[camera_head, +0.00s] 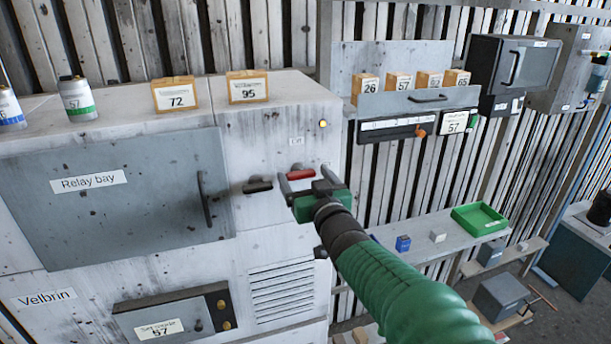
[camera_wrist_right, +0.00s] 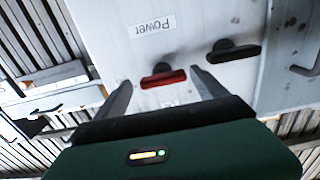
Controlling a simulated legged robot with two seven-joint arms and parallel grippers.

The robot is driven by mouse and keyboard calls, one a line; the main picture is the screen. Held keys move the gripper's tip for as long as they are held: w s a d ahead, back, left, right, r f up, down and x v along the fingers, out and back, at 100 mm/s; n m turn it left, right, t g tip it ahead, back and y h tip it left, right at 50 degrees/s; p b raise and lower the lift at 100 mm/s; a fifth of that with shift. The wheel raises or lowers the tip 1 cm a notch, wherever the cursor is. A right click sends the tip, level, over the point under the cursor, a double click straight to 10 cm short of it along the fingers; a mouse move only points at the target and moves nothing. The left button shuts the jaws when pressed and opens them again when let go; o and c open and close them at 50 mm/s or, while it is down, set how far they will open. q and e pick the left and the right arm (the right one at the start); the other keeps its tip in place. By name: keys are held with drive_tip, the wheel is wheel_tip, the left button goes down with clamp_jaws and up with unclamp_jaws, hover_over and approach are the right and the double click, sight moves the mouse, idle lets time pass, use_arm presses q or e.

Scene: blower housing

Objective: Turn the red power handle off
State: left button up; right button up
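The red power handle (camera_head: 300,174) is a short bar on the pale cabinet front, right of a similar black handle (camera_head: 257,185). In the right wrist view the red handle (camera_wrist_right: 163,78) lies level below the "Power" label (camera_wrist_right: 153,26), and the black handle (camera_wrist_right: 234,52) is to its right. My right gripper (camera_head: 305,180) is open in front of the red handle. In the wrist view its two fingers (camera_wrist_right: 160,88) stand apart on either side of the red handle; contact cannot be told. My left gripper is not in view.
The cabinet has a grey "Relay bay" door (camera_head: 120,205) with a vertical handle. Yellow number boxes (camera_head: 175,94) and cans (camera_head: 77,98) stand on top. To the right are a wall shelf (camera_head: 415,105) and a bench with a green tray (camera_head: 479,219). A small yellow lamp (camera_head: 323,124) shows above the handles.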

drive_tip(key=shift+a, duration=0.35)
drive_tip(key=c, duration=0.7)
drive_tip(key=shift+d, duration=0.1)
drive_tip(key=c, duration=0.6)
drive_tip(key=shift+o, duration=0.2)
drive_tip(key=shift+f+n+b, duration=0.15)
drive_tip(key=shift+n+b, duration=0.25)
drive_tip(key=shift+b, duration=0.4)
drive_tip(key=n+b, duration=0.6)
drive_tip(key=b, duration=0.2)
drive_tip(key=shift+f+n, duration=0.15)
drive_tip(key=shift+n, duration=0.15)
drive_tip(key=n+b, duration=0.3)
drive_tip(key=n, duration=0.1)
drive_tip(key=shift+b, duration=0.3)
drive_tip(key=n+b, duration=0.1)
drive_tip(key=n, duration=0.3)
drive_tip(key=shift+n, duration=0.3)
drive_tip(key=shift+n+b, duration=0.4)
drive_tip(key=shift+n, duration=0.5)
drive_tip(key=shift+f, duration=0.15)
